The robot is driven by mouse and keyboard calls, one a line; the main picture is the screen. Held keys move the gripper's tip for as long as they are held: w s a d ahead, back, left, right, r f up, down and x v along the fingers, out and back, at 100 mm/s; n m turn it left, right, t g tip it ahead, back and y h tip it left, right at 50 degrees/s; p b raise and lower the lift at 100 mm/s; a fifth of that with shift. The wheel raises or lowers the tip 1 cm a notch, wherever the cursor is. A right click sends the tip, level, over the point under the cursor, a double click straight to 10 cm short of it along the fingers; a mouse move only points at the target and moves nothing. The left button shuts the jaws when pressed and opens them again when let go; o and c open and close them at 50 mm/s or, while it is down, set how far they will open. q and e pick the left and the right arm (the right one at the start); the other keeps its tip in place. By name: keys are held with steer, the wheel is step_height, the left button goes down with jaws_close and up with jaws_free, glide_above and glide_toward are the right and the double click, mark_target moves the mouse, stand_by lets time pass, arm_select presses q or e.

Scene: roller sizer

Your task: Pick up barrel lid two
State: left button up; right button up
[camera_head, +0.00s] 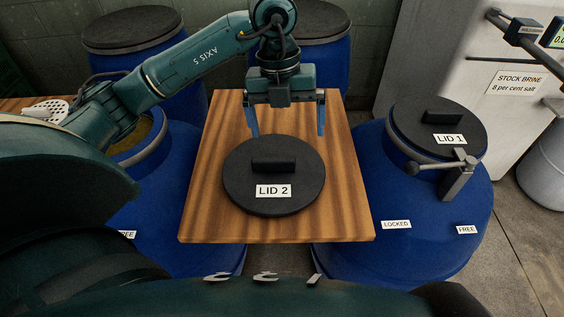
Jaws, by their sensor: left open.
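Barrel lid two (232,175) is a round black lid with a raised bar handle and a white label reading LID 2. It lies flat on a wooden board (340,215) in the middle of the view. My left gripper (286,133) is open and empty, with two blue fingers pointing down. The fingers show at the far edge of the lid, beyond its handle (274,164). I cannot tell how high they are above the board. My right gripper is not in view.
A blue barrel (440,235) at the right carries lid one (407,118) and a lever clamp (458,175), with LOCKED and FREE labels. An open-topped blue barrel (165,195) stands at the left, partly behind my arm. Lidded barrels (142,28) and a grey cabinet (475,75) stand behind.

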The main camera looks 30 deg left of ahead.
arm_select(q)
steer(key=w+a+r+n+y, duration=0.1)
steer(key=a+y, duration=0.1)
steer(key=a, duration=0.2)
glide_above(273, 159)
step_height(273, 159, down, 7)
steer(key=shift+w+r, duration=0.15)
steer(key=shift+f+p, duration=0.55)
steer(key=shift+f, duration=2.35)
steer(key=shift+c, duration=0.4)
steer(key=shift+r, duration=0.1)
steer(key=c, duration=1.2)
